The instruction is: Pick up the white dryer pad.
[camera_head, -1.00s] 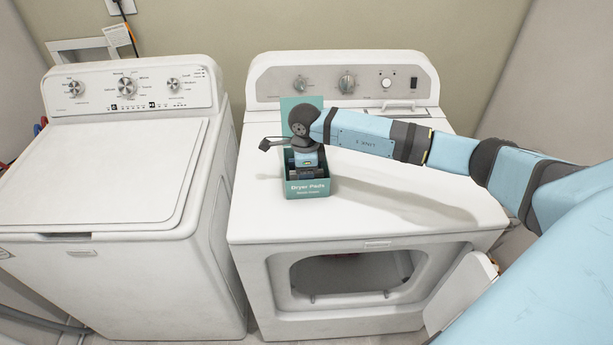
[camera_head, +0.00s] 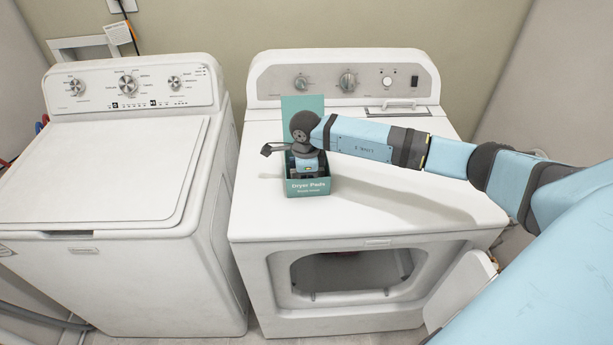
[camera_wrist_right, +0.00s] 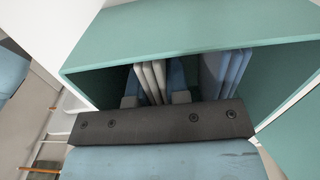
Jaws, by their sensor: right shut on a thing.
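A teal Dryer Pads box (camera_head: 307,187) with its lid raised stands on top of the dryer. The right wrist view shows the box (camera_wrist_right: 190,40) with white pads (camera_wrist_right: 150,78) standing on edge inside, beside blue-grey pads (camera_wrist_right: 224,70). My right gripper (camera_head: 307,172) points down into the box. In the right wrist view, the fingers of my right gripper (camera_wrist_right: 154,97) are on either side of the white pads and shut on white padding. I cannot tell how many pads are gripped. The fingertips are partly hidden in the head view. My left gripper is not in view.
The dryer (camera_head: 400,215) has a clear top around the box, and its front door (camera_head: 462,292) hangs open at the right. A washer (camera_head: 100,180) with a shut lid stands at the left, with a narrow gap between. The box walls surround my right gripper closely.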

